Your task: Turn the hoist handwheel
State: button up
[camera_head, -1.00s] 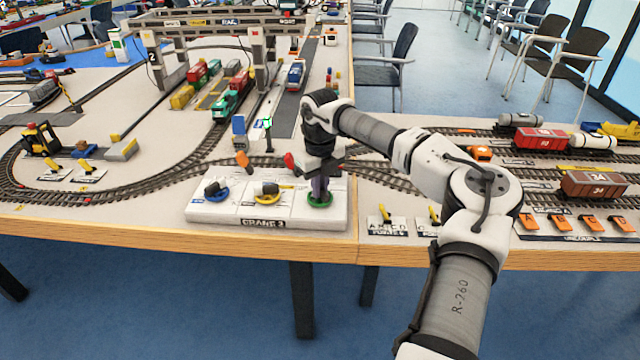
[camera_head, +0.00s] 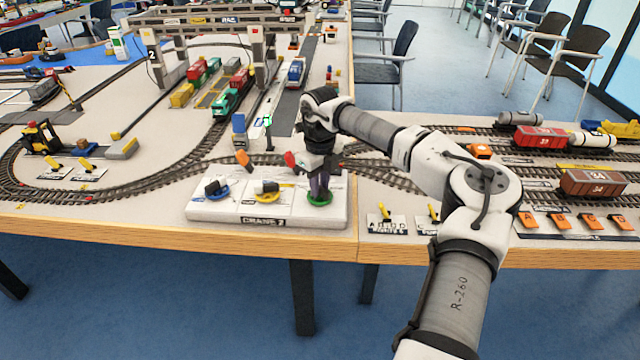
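The crane control panel (camera_head: 230,213) is a white board at the table's front edge, with a crane label on its front. It bears a blue handwheel (camera_head: 217,194) at left, a yellow one (camera_head: 267,197) in the middle and a green one (camera_head: 319,200) at right. The small print naming each wheel is unreadable, so I cannot tell which is the hoist. My gripper (camera_head: 319,193) points straight down over the green handwheel, its fingertips at the wheel. The fingers overlap the wheel's centre, so their gap and any grip on it are hidden.
A grey gantry crane (camera_head: 205,50) stands behind over wagons. Curved track (camera_head: 190,157) runs close behind the panel. Small lever plates (camera_head: 386,222) lie right of the panel, under my arm. Red and brown wagons (camera_head: 592,184) stand on tracks at right.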

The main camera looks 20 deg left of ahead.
jog(key=shift+o, duration=1)
notch_tip(320, 180, up, 14)
jog(key=b, duration=0.1)
jog(key=shift+f, duration=0.15)
dwell(0.4)
